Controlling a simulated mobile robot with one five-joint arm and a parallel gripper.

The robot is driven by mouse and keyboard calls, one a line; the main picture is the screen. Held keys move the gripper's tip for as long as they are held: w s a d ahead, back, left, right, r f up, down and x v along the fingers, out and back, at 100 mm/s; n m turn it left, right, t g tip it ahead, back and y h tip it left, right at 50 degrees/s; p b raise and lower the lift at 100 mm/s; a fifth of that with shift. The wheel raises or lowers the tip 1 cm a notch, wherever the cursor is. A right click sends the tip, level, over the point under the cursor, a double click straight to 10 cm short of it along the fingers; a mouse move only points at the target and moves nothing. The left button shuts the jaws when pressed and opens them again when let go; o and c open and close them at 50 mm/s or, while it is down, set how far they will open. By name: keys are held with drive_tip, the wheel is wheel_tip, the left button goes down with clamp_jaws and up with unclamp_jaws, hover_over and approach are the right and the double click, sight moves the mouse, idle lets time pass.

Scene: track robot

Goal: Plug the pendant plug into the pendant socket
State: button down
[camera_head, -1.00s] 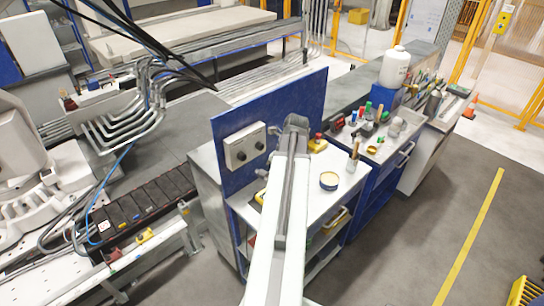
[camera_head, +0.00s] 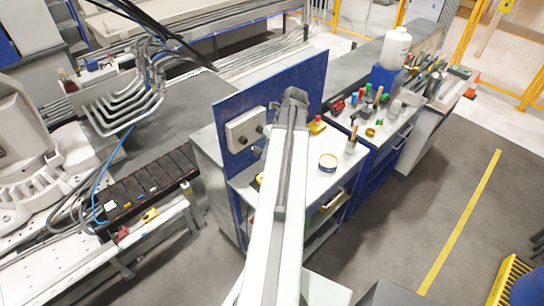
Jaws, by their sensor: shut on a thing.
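A light grey box (camera_head: 246,131) with two round dark fittings is mounted on the upright blue panel (camera_head: 290,84), left of my arm. One of these fittings may be the pendant socket; I cannot tell which. My raised arm reaches up from the bottom of the picture to a bend in front of the panel. My gripper and the pendant plug are hidden behind the arm. A small dark piece shows at the arm's left edge, just below the box. I cannot tell whether it is part of my wrist, the plug or a fixture.
A second cabinet to the right carries bottles and tools. A black cable track (camera_head: 150,188) runs at left. Open floor (camera_head: 410,215) lies at right.

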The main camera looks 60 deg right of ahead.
sight(261, 150)
drive_tip(key=shift+w+d, duration=0.3)
drive_tip(key=shift+w, duration=0.5)
drive_tip(key=shift+w+d, duration=0.25)
drive_tip(key=shift+w, duration=0.55)
drive_tip(key=shift+w+d, duration=0.25)
drive_tip(key=shift+w, duration=0.4)
drive_tip(key=shift+w+d, duration=0.2)
drive_tip(key=shift+w, duration=0.45)
drive_tip(key=c, duration=1.5)
unclamp_jaws()
drive_tip(key=shift+w, duration=0.1)
drive_tip(key=shift+r, duration=0.15)
drive_tip(key=p+v, duration=0.7)
drive_tip(key=shift+r, duration=0.25)
